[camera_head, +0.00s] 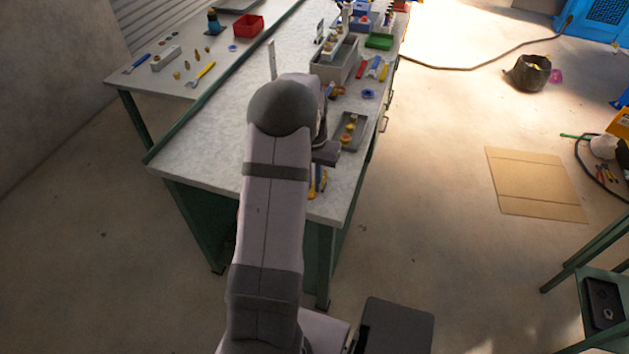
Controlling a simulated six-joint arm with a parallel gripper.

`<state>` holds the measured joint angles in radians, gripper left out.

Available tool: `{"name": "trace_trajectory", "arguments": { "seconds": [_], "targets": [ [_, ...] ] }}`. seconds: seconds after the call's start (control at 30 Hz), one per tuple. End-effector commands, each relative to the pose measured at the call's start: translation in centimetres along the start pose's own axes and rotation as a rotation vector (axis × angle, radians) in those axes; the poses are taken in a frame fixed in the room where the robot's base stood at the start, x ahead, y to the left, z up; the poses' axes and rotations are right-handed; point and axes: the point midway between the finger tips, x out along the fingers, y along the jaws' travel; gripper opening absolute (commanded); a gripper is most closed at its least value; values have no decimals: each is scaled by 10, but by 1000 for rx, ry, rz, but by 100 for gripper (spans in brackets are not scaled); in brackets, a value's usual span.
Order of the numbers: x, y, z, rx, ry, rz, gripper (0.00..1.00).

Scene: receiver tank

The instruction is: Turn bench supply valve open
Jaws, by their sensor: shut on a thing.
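My arm reaches up from the bottom over the bench (215,125), and its wide elbow covers part of the bench top. The dark end of my gripper (326,153) shows just right of the arm, beside a grey tray (362,133) with brass parts. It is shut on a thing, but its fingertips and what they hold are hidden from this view. I cannot make out the bench supply valve for certain, nor how its handle is turned.
A larger grey bin (335,68) with fittings stands farther along the bench, near colored tools. A side table (165,85) at left holds tools and a red bin (249,24). Cardboard (535,183) lies on the floor at right. The bench's near left top is clear.

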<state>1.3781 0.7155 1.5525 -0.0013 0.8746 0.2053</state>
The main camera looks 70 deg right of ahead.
Motion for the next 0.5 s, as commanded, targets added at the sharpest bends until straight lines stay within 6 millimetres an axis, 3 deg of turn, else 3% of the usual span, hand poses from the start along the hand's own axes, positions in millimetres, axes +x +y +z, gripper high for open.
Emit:
{"name": "trace_trajectory", "arguments": {
  "seconds": [0.27, 0.3, 0.37, 0.5],
  "targets": [
    [-1, -1, -1, 8, 3, -4, 0],
    [-1, -1, -1, 8, 3, -4, 18],
    [-1, -1, -1, 7, 3, -4, 32],
    [-1, -1, -1, 6, 2, -3, 32]
  ]
}}
